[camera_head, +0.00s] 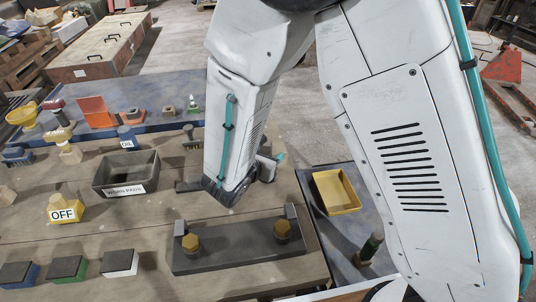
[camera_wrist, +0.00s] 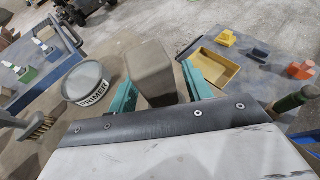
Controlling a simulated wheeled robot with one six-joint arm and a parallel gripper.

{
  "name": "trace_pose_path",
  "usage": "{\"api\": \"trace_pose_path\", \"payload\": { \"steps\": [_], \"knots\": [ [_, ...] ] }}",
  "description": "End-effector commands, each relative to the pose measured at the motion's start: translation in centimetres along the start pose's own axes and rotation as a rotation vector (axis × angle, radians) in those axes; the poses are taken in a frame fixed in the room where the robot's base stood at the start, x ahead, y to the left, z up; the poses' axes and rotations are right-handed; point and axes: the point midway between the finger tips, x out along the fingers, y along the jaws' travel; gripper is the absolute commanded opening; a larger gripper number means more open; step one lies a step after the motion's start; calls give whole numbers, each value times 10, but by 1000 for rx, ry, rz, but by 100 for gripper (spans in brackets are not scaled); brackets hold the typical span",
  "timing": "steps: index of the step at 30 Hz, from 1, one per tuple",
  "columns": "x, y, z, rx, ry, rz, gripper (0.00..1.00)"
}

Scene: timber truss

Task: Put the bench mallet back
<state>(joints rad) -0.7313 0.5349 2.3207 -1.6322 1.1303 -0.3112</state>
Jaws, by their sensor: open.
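In the wrist view, my gripper (camera_wrist: 160,82) has its teal fingers apart. A grey-brown block (camera_wrist: 151,66) stands between them, with its smooth top towards the camera. It may be the bench mallet's head, but no handle shows, and I cannot tell whether the fingers touch it. In the head view, my arm hides most of the gripper and this block; only a teal bit of a finger (camera_head: 279,157) shows beside the wrist.
A PRIMER tin (camera_wrist: 88,83) stands left of the gripper. A yellow tray (camera_head: 337,191) and a green-handled tool (camera_head: 369,246) are on the right-hand blue surface. A WORN PADS bin (camera_head: 127,174), an OFF block (camera_head: 65,210) and a dark two-bolt fixture (camera_head: 238,250) occupy the bench.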

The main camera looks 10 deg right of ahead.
Motion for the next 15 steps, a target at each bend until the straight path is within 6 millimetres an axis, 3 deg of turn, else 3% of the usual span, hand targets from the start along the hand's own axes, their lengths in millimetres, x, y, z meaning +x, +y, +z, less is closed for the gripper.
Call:
{"api": "trace_pose_path", "payload": {
  "steps": [5,15],
  "knots": [
    [-23,1,2,1,-1,5,50],
    [-94,1,1,0,0,5,50]
  ]
}}
